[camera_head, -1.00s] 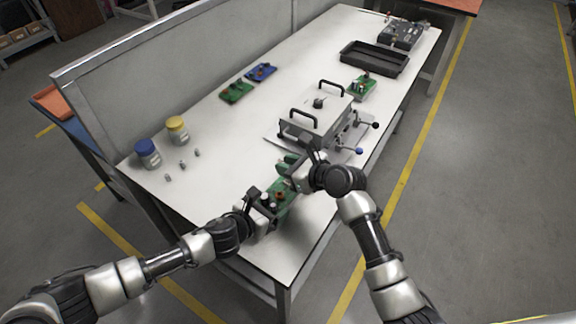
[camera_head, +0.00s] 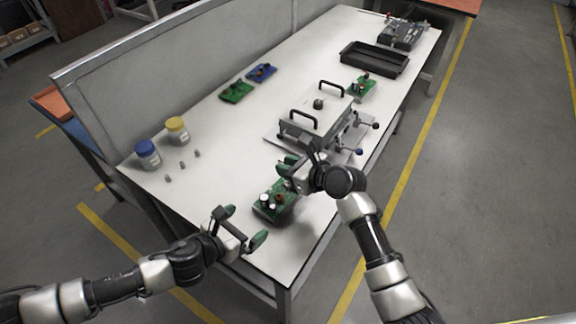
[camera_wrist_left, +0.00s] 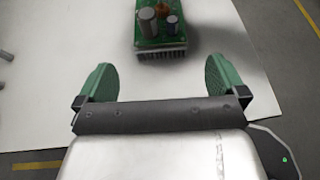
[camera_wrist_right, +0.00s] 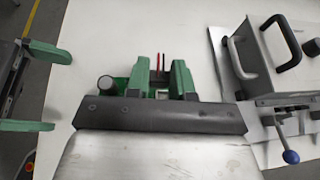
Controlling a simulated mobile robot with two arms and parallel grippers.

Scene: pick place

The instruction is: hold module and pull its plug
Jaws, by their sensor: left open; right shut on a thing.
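The module is a green circuit board (camera_head: 273,203) with capacitors and a brown coil, lying on the table near its front end. It also shows in the left wrist view (camera_wrist_left: 150,42), beyond my left fingertips. My left gripper (camera_head: 243,225) is open and empty, apart from the module on its front-left side. My right gripper (camera_head: 286,173) is at the module's far side. In the right wrist view it is shut on the plug (camera_wrist_right: 162,94), a small pale piece with red and black leads between the fingers. Whether the plug still sits in the module is hidden.
A grey fixture (camera_head: 315,115) with black handles and ball-ended levers stands just beyond my right gripper. A yellow-lidded jar (camera_head: 177,131) and a blue-lidded jar (camera_head: 147,154) stand at left. A black tray (camera_head: 374,60) and other boards (camera_head: 236,92) lie farther back.

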